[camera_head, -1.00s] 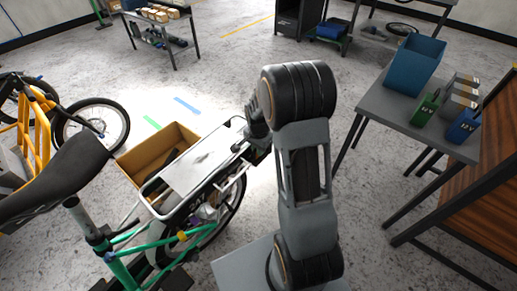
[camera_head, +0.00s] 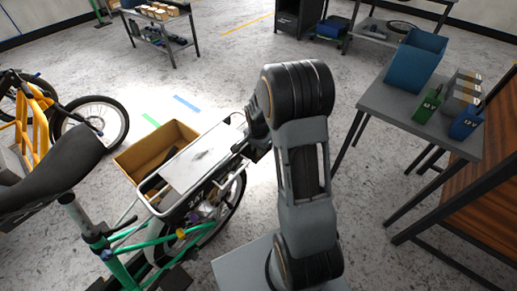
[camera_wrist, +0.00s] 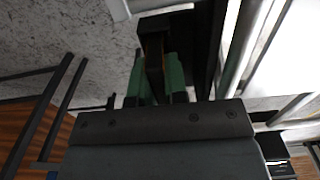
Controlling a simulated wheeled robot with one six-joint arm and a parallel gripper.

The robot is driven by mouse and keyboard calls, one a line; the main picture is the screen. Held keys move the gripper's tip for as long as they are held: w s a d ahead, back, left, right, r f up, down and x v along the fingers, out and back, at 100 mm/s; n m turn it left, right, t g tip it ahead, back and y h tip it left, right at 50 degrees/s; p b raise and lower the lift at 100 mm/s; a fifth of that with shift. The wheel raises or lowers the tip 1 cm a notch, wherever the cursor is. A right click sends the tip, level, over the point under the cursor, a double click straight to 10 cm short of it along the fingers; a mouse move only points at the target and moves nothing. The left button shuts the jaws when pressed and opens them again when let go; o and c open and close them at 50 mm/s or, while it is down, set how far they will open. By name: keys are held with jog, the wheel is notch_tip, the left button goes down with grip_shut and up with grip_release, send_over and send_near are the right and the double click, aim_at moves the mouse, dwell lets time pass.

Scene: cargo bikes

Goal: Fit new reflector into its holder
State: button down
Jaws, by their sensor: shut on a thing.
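My gripper (camera_wrist: 158,80) shows in the wrist view with two green fingers. It is shut on a thin dark piece with a brownish face, which looks like the reflector (camera_wrist: 154,72); its far part merges with a dark block (camera_wrist: 155,28) just beyond. I cannot tell whether that block is the holder, or whether the reflector touches it. In the head view my gripper (camera_head: 256,146) is at the rear end of the rack (camera_head: 190,165) of a green bike (camera_head: 150,242). There the reflector and the holder are hidden by my arm and the rack.
A cardboard box (camera_head: 133,160) stands on the floor behind the rack. An orange bike (camera_head: 38,115) stands at left. Light-coloured rack tubes (camera_wrist: 245,45) run close beside my fingers.

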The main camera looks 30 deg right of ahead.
dwell(0.4)
jog(key=shift+r+p, duration=1)
jog(key=shift+r, duration=0.15)
jog(key=shift+f+b, duration=0.8)
jog(key=shift+f, duration=0.35)
dwell(0.4)
jog(key=shift+r+p, duration=0.85)
jog(key=shift+r, duration=0.3)
jog(key=shift+f+b, duration=0.95)
jog(key=shift+f, duration=0.4)
jog(key=c, duration=1.1)
grip_release()
jog(key=shift+r, duration=0.15)
jog(key=r+p, duration=0.1)
jog(key=r, duration=0.5)
jog(key=r+p, duration=0.2)
jog(key=r, duration=0.5)
jog(key=shift+s+a+r, duration=0.1)
jog(key=shift+a+r, duration=0.1)
jog(key=shift+r, duration=0.1)
